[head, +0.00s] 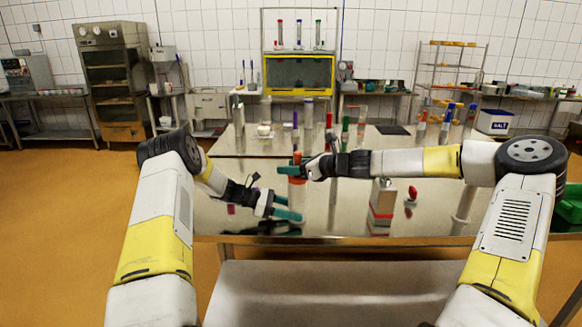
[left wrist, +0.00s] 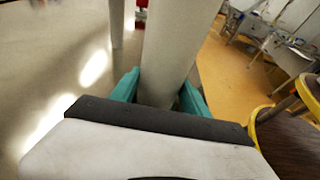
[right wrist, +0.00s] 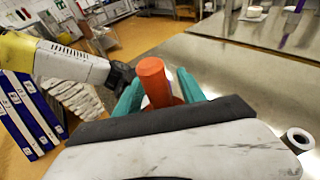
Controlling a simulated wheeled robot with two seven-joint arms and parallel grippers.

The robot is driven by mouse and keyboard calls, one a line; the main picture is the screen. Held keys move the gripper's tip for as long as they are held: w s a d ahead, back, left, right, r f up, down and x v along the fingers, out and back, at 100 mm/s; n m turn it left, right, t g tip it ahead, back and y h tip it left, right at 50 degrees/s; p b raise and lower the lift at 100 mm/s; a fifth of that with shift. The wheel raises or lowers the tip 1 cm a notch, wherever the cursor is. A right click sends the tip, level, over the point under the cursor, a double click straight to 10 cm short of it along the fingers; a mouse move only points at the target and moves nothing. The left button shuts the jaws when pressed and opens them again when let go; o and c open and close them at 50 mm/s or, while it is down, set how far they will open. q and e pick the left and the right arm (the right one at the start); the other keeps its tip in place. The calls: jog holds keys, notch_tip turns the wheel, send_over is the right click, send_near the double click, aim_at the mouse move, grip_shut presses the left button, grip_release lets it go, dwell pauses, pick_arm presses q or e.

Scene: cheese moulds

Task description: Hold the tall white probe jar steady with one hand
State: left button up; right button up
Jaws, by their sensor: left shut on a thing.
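The tall white probe jar (head: 297,194) stands upright near the front of the metal table. In the left wrist view the jar (left wrist: 182,45) rises between the teal fingers. My left gripper (head: 288,207) is shut on the jar from the left. An orange cylinder (head: 297,158) shows at the top of the jar. In the right wrist view the orange cylinder (right wrist: 160,82) stands between the fingers, with something white below it. My right gripper (head: 290,170) is above the left one, its fingers apart around the cylinder; whether they touch it is hard to tell.
A white and red box (head: 382,202) and a small red-topped thing (head: 411,197) stand to the right. Several tubes with coloured tops stand behind. The table's front edge (head: 340,240) is close; its left front is mostly clear.

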jog(key=v, duration=1.2)
dwell(0.6)
pick_arm(q)
jog(key=o, duration=1.1)
jog(key=shift+c, duration=0.2)
jog(key=shift+a, duration=0.1)
